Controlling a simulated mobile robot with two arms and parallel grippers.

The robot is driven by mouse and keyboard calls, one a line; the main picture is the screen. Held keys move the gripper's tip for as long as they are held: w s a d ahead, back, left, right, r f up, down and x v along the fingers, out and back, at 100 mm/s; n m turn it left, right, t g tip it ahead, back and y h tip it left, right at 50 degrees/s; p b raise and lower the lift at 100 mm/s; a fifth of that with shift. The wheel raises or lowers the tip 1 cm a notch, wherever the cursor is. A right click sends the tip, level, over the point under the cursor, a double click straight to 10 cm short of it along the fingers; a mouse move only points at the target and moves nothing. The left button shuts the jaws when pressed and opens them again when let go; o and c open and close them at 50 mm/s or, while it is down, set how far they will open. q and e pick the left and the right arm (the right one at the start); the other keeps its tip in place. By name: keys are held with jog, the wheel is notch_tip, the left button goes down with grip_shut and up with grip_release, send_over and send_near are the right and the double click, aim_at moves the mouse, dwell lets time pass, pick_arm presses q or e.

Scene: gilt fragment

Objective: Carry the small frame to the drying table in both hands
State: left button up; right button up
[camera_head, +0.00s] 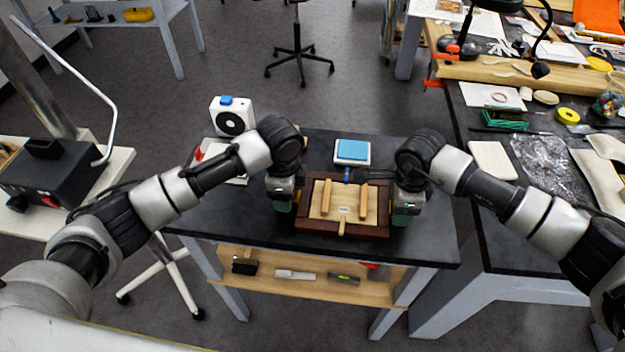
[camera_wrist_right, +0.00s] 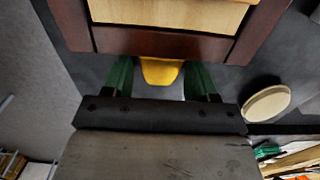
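The small frame (camera_head: 314,226) has dark red-brown sides around a light wood panel with two pale bars on it. It sits flat over the middle of the dark table. My left gripper (camera_head: 287,200) is at its left side. My right gripper (camera_head: 402,206) is at its right side. In the right wrist view, the frame's edge (camera_wrist_right: 213,46) crosses the top. The green fingers of my right gripper (camera_wrist_right: 159,76) stand apart on both sides of a yellow tab-like piece (camera_wrist_right: 160,72). I cannot tell whether they press on it. The left fingertips are hidden.
A blue-topped white device (camera_head: 352,152) lies behind the frame. A white box with a dark round face (camera_head: 232,117) stands at the table's back left. A cluttered bench (camera_head: 487,236) borders the right. The dark table's (camera_head: 215,215) left front is bare.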

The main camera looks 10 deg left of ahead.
jog(key=shift+r, duration=0.1)
pick_arm(q)
notch_tip(320, 180, up, 12)
pick_arm(e)
notch_tip(320, 180, up, 12)
dwell(0.8)
pick_arm(q)
jog(key=shift+s, duration=0.1)
pick_arm(e)
jog(key=shift+s, duration=0.1)
dwell(0.3)
